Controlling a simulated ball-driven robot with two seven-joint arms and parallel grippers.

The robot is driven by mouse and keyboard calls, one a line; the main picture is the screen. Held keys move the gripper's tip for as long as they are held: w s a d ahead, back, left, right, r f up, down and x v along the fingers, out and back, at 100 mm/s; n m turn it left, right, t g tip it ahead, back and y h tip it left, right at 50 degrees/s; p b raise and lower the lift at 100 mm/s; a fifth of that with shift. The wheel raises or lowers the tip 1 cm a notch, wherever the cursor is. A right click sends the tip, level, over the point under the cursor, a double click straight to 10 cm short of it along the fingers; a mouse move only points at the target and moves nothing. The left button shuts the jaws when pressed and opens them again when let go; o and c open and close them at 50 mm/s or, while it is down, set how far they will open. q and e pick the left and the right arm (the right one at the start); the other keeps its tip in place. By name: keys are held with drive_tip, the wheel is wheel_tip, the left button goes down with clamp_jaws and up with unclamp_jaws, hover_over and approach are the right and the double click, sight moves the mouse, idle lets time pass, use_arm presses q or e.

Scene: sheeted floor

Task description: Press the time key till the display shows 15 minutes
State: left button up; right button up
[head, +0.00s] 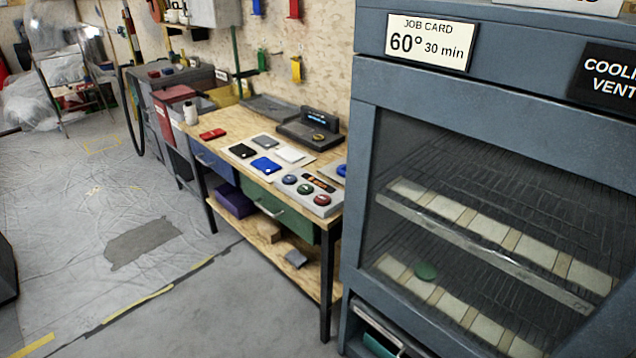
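A light grey control box (323,204) sits at the front right of the wooden workbench. It has a small dark display (319,183) with orange characters, too small to read. Round keys stand on it: a blue key (289,179), a dark blue or green key (304,189) and a red key (321,199). I cannot read which one is the time key. Neither of my grippers is in view.
A blue-grey cabinet (362,190) with a glass door stands at right, close beside the bench. Its job card (429,42) reads 60° 30 min. A dark device (305,133) with a blue display stands behind the box. Sheeted floor (60,230) at left is mostly clear.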

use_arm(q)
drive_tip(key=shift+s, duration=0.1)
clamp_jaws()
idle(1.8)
